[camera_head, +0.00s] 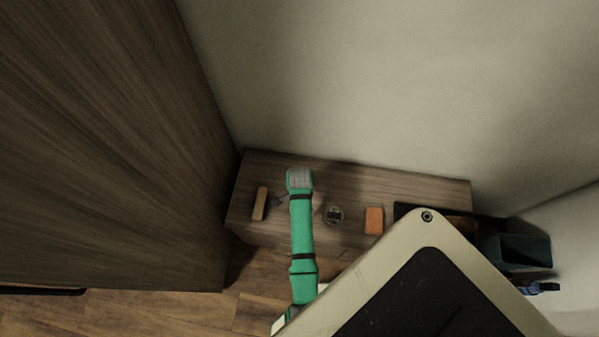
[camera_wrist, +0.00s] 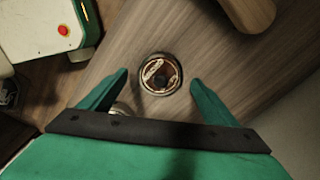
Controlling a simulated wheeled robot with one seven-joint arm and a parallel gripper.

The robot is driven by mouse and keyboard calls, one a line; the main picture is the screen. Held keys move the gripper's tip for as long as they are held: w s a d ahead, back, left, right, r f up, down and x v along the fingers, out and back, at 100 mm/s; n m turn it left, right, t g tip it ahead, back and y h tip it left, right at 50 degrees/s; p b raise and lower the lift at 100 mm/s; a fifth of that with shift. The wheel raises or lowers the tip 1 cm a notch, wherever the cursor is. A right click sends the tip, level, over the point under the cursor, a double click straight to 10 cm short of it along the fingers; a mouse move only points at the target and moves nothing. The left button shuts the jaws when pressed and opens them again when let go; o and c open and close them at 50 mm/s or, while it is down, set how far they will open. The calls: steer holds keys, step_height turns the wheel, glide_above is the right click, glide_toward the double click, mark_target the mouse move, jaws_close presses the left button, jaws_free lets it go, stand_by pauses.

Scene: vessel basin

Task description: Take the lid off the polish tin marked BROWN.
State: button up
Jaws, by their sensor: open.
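A round tin (camera_wrist: 161,75) with a brown top, pale patches and a dark centre stands on the wooden bench. Its lettering is too small to read, so I cannot confirm that it says BROWN. My gripper (camera_wrist: 158,78) is open above it, with one green finger on either side and no clear contact. In the head view my green arm reaches over the bench and largely hides this spot. Another round, greyish tin (camera_head: 334,215) stands right of my arm there; I cannot read its marking.
An orange block (camera_head: 374,221) lies to the right. A dark bin (camera_head: 517,251) stands at the far right. The bench (camera_head: 420,185) meets a wall behind, and a tall wooden panel (camera_head: 110,150) rises at left.

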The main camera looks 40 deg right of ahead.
steer(key=shift+f, duration=0.45)
steer(key=c, duration=0.9)
steer(key=shift+a, duration=0.1)
steer(key=shift+c, duration=0.4)
